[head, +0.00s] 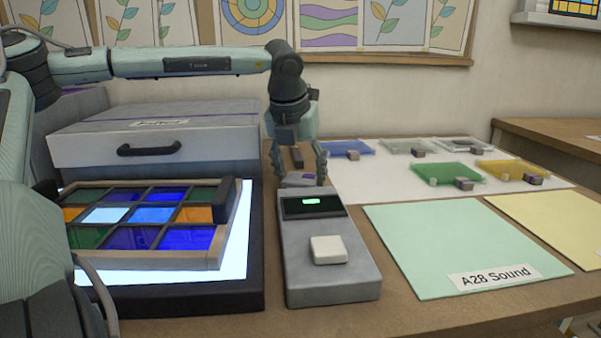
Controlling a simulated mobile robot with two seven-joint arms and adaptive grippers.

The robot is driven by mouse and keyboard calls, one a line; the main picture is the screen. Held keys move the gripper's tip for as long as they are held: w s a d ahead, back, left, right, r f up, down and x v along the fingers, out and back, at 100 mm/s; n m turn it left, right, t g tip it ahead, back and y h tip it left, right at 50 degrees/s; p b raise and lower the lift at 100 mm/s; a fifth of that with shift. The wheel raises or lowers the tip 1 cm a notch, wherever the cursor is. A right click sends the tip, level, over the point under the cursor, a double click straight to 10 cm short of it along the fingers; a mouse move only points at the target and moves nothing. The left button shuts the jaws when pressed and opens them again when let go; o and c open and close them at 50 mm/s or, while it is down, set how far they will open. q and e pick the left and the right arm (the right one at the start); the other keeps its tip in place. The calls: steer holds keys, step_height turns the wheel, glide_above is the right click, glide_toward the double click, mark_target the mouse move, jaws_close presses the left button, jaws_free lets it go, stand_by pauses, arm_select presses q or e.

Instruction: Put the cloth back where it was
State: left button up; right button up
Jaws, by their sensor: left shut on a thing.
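My left gripper (299,176) points down just behind the grey device with a small lit display. Its fingers are shut on a small pale grey and purple piece (302,180) that looks like the folded cloth. The piece shows between the fingertips, low over the table; I cannot tell whether it touches the table or the device. A dark block-like shape (297,157) shows above it between the fingers. My right gripper is out of view.
The grey device (335,283) carries a white block (328,250). A coloured glass panel (140,215) lies on a light box at left, before a drawer box (160,148). Glass sheets lie on a white mat (375,178) at back right. Green (450,240) and yellow sheets lie in front.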

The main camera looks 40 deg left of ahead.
arm_select(q)
steer(key=o, duration=1.1)
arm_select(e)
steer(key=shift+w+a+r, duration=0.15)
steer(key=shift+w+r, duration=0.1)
arm_select(q)
steer(key=shift+r, duration=0.1)
steer(key=shift+p+v, duration=0.3)
steer(key=shift+v, duration=5.7)
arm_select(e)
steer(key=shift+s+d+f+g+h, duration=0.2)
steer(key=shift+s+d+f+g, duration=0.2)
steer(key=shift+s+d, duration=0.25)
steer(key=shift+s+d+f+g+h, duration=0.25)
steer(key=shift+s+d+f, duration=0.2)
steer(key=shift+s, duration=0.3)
arm_select(q)
steer(key=shift+d, duration=0.1)
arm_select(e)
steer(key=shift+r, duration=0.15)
